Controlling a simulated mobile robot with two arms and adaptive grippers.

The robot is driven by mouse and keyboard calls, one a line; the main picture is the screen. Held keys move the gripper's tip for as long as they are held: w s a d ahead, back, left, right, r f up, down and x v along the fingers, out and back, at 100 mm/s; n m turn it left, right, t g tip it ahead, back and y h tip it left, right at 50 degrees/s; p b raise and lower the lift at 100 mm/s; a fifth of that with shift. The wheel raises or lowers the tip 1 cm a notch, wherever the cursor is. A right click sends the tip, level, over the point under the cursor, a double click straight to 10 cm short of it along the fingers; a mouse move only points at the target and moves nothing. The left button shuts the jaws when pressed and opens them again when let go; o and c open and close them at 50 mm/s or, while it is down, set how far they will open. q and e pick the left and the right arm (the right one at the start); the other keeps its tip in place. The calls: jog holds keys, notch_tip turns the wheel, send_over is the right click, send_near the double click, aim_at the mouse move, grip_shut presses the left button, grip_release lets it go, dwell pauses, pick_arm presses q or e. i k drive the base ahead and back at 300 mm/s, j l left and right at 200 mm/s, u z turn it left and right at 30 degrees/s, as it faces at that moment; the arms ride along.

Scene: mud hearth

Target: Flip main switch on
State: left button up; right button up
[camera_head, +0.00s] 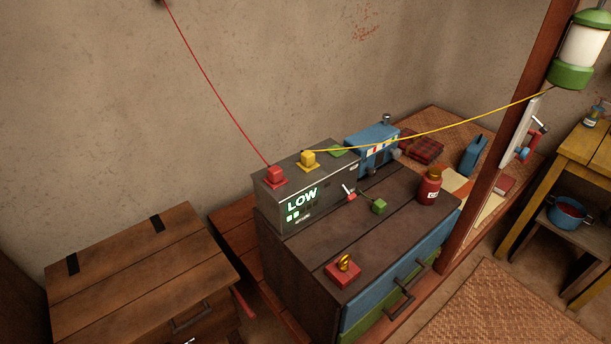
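A grey box (315,207) with a lit green "LOW" display stands on the dark cabinet. A small lever with a red part (349,192) sticks out of its front right. A white panel (520,135) on the wooden post at the right carries another lever with red and blue parts (523,150). I cannot tell from the picture which lever is the main switch, nor its on position. A red plug (276,176) and a yellow plug (308,160) sit on the box, each with a wire of its colour. Neither gripper is in view.
A green cube (379,206), a red jar (430,187) and a red block with a gold ring (344,271) stand on the cabinet top. A lantern (582,48) hangs at the upper right. The yellow wire crosses to the post. A wooden chest (140,270) stands left.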

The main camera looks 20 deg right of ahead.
aim_at(350, 197)
jog(key=k+z, duration=0.1)
jog(key=z, duration=0.3)
jog(key=k+l+z, duration=0.1)
jog(key=z, duration=0.25)
